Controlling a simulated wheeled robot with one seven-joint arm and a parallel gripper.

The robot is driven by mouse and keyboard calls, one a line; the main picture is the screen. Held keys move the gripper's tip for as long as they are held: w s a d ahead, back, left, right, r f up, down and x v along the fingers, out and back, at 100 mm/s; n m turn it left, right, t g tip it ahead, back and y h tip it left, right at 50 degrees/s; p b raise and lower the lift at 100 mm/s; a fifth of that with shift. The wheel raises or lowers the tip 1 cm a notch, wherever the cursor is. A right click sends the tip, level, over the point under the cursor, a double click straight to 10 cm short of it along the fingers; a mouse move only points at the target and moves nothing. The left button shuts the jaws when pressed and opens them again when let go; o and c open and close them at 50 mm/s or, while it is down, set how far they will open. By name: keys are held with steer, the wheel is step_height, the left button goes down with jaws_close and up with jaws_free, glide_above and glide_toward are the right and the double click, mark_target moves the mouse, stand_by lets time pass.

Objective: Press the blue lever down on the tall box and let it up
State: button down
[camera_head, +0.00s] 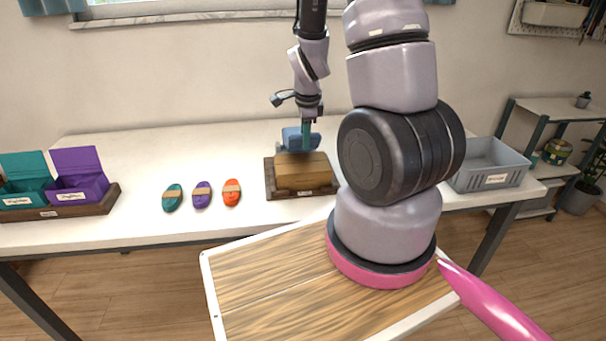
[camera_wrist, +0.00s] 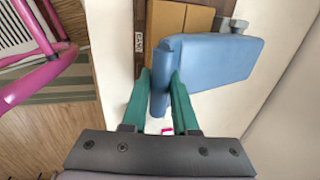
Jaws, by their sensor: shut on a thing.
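A blue lever (camera_head: 291,138) shows just behind a brown wooden box (camera_head: 305,170) on the table. In the wrist view the blue lever (camera_wrist: 222,58) is a broad blue piece with a narrow upright end. My gripper (camera_head: 306,148) points down at the lever. In the wrist view the green fingers of my gripper (camera_wrist: 161,76) lie on both sides of the narrow end and are shut on it. The brown box (camera_wrist: 180,22) shows beyond. My fingers partly hide the lever, and I cannot tell how far down it is.
The box sits in a dark wooden tray (camera_head: 270,181). Teal (camera_head: 173,198), purple (camera_head: 202,195) and orange (camera_head: 232,193) cord bundles lie to its left. Teal (camera_head: 27,186) and purple (camera_head: 77,182) open boxes stand far left. A grey bin (camera_head: 489,166) is at right.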

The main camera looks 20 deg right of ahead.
steer(key=shift+s+a+f, duration=0.1)
steer(key=shift+s+f, duration=0.3)
steer(key=shift+f, duration=0.3)
steer(key=shift+s+a+f, duration=0.1)
steer(key=shift+s+f, duration=0.25)
steer(key=shift+f, duration=0.3)
steer(key=shift+s+a+f, duration=0.1)
steer(key=shift+s+f, duration=0.3)
steer(key=shift+f, duration=0.3)
steer(key=shift+f, duration=0.65)
steer(key=x, duration=0.3)
steer(key=shift+s+f, duration=0.15)
